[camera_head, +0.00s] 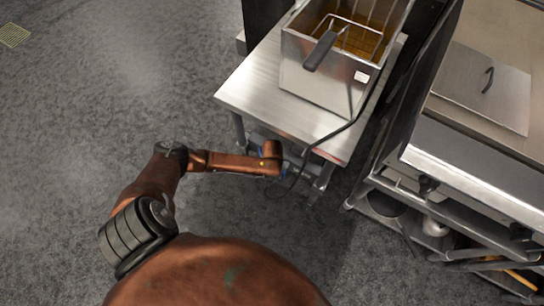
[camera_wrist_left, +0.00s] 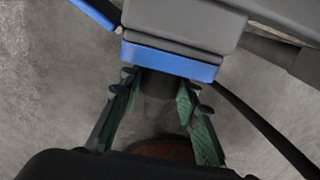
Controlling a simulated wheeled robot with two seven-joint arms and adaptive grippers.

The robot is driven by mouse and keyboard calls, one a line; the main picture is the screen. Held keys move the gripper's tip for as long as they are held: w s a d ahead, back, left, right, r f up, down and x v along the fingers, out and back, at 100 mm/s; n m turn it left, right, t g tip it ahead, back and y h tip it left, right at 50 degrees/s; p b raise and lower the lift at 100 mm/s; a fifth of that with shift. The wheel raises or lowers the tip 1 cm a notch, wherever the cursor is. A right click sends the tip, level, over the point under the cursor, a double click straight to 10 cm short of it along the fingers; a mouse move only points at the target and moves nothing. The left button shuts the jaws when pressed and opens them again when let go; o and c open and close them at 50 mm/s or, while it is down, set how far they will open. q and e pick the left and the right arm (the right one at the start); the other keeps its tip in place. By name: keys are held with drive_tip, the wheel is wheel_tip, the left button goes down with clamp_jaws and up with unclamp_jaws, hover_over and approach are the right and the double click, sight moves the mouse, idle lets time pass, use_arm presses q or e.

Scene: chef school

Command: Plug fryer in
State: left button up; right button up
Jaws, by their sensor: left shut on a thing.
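The fryer (camera_head: 318,88) is a steel box with a wire basket and amber oil, standing on a steel table. Its black cord (camera_head: 350,123) runs over the table's front edge and loops down by my left wrist. In the left wrist view, my left gripper (camera_wrist_left: 157,90) has its green-padded fingers shut on a dark plug (camera_wrist_left: 159,86). The plug's far end meets the blue face of a grey and blue block (camera_wrist_left: 168,61), which looks like a socket. I cannot tell how far in it sits. In the head view the fingers are mostly hidden near the table edge.
The steel table (camera_head: 249,87) has its front edge and legs close to my left wrist. A steel griddle unit (camera_head: 470,140) with a lower shelf stands at the right. The grey floor (camera_head: 90,100) to the left is clear.

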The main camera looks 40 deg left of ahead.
idle(0.3)
use_arm(q)
drive_tip(key=o, duration=1.2)
